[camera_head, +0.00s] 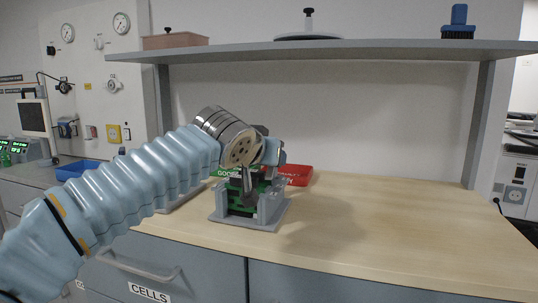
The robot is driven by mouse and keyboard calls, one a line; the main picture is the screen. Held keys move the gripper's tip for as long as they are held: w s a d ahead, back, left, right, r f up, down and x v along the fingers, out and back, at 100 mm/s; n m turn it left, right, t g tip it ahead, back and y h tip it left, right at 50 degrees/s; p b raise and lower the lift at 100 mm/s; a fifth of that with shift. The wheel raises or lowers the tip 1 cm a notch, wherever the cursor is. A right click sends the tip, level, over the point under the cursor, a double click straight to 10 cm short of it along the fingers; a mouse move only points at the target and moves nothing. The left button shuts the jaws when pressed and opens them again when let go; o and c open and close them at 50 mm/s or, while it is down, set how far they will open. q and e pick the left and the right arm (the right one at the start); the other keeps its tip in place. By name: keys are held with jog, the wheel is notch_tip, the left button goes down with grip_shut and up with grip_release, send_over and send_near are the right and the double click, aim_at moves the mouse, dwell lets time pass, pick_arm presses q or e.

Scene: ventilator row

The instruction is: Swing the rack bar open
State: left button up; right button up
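A small grey rack (272,207) stands on the wooden bench, with green and dark parts inside it. A dark upright piece (247,184) shows at its middle; I cannot tell whether this is the rack bar. My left arm, in a light blue sleeve, reaches in from the left. Its wrist and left gripper (270,152) are just above the rack and cover its top and back. The fingers are mostly hidden or too small, so I cannot tell whether they are open or touch the rack. My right gripper is not in view.
A red tray (297,174) and a green tray (222,171) lie behind the rack. A grey shelf (350,47) spans above, bearing a box, a lid-like disc and a blue brush. A blue bin (77,170) is at left. The bench right of the rack is clear.

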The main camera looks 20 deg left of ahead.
pick_arm(q)
jog(key=shift+w, duration=0.1)
grip_shut()
jog(key=shift+f, duration=0.1)
dwell(0.4)
